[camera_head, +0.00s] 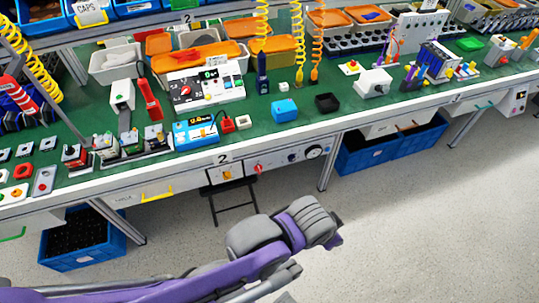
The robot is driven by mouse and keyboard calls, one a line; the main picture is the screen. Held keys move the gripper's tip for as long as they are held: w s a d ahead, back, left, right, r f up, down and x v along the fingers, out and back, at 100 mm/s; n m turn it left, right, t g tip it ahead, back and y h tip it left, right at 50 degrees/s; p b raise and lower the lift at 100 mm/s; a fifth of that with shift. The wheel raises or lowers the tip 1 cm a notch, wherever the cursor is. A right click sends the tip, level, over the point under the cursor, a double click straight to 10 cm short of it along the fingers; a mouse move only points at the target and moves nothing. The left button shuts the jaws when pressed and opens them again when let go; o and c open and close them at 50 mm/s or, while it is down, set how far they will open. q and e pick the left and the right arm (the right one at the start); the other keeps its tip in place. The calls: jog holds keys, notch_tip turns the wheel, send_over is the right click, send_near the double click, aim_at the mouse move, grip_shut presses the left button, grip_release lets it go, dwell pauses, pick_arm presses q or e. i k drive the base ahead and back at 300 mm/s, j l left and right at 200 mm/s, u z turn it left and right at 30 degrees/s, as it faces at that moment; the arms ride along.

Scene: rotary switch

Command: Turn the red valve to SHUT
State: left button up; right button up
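A small red knob (258,168), which looks like the red valve, is on the bench's front panel, below the worktop. Its marks, including any SHUT label, are too small to read, and I cannot tell its setting. My purple and grey arm reaches in from the lower left and ends in grey rounded links below and right of the knob, apart from it. No gripper fingers can be made out on it. My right gripper is not in view.
The front panel also carries a yellow switch (227,174) and a round gauge (314,151). A black stool (235,207) stands under the bench. Blue crates sit on the floor at left (85,257) and right (385,157). The grey floor (430,230) at right is clear.

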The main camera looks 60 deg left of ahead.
aim_at(258, 168)
jog(key=u, duration=1.8)
jog(key=k+j+u, duration=0.2)
jog(key=k+j, duration=0.1)
